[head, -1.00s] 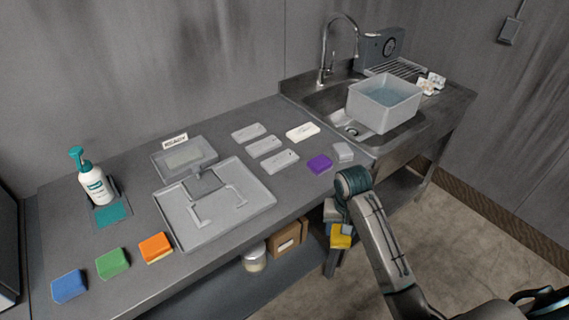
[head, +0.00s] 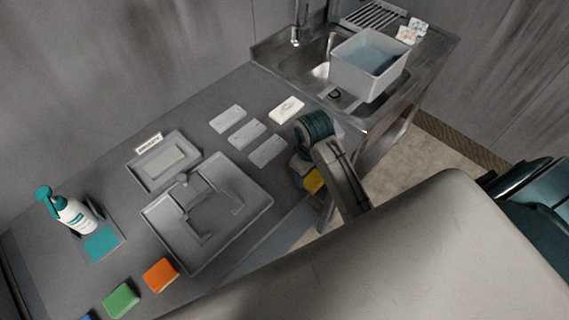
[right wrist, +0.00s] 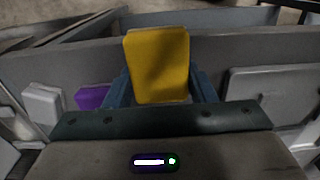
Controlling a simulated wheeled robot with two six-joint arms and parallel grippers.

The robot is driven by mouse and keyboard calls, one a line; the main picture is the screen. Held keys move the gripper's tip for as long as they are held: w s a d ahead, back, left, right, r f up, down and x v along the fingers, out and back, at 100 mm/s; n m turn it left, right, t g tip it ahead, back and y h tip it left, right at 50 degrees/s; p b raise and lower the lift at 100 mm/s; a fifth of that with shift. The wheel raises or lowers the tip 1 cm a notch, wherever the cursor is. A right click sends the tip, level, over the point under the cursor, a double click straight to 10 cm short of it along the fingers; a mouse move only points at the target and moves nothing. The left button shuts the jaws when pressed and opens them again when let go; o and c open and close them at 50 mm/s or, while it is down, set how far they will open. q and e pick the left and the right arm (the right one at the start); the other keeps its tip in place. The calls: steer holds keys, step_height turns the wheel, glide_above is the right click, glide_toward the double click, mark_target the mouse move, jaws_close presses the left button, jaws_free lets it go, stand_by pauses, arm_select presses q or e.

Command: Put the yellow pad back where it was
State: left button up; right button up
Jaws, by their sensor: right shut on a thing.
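The yellow pad (right wrist: 158,65) stands upright between the blue fingers of my right gripper (right wrist: 160,92) in the right wrist view. The gripper is shut on it. In the head view the pad (head: 315,182) shows as a small yellow patch beside my right arm, at the counter's front edge, with the rest hidden. A purple pad (right wrist: 92,97) and a pale block (right wrist: 44,104) lie left of the gripper in the right wrist view. Orange (head: 161,274) and green (head: 121,300) pads lie at the counter's near left. My left gripper is not in view.
A grey tray (head: 262,205) with a raised fixture lies mid-counter. Several pale flat pieces, such as one piece (head: 267,151), lie beyond it. A water tub (head: 342,78) stands at the sink. A pump bottle (head: 72,212) stands left. My arm hides the front right.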

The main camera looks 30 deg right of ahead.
glide_above(284, 173)
steer(key=s+d, duration=0.2)
steer(key=s, duration=0.1)
steer(key=shift+w+a+f+b, duration=0.15)
steer(key=shift+a+f+b, duration=0.1)
steer(key=shift+f+b, duration=0.2)
steer(key=shift+w+a, duration=0.25)
steer(key=shift+w, duration=0.25)
steer(key=shift+w+a, duration=0.2)
steer(key=shift+w, duration=0.3)
steer(key=shift+w+a, duration=0.3)
steer(key=shift+w, duration=0.2)
step_height(284, 173, down, 3)
steer(key=shift+f+p, duration=0.15)
steer(key=shift+p, duration=0.75)
steer(key=shift+s+f, duration=0.1)
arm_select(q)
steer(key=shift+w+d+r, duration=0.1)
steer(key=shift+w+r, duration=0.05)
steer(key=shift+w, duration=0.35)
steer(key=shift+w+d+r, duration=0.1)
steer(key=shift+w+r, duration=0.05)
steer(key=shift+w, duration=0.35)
arm_select(e)
steer(key=shift+d, duration=0.1)
steer(key=shift+f, duration=0.1)
steer(key=o, duration=1.1)
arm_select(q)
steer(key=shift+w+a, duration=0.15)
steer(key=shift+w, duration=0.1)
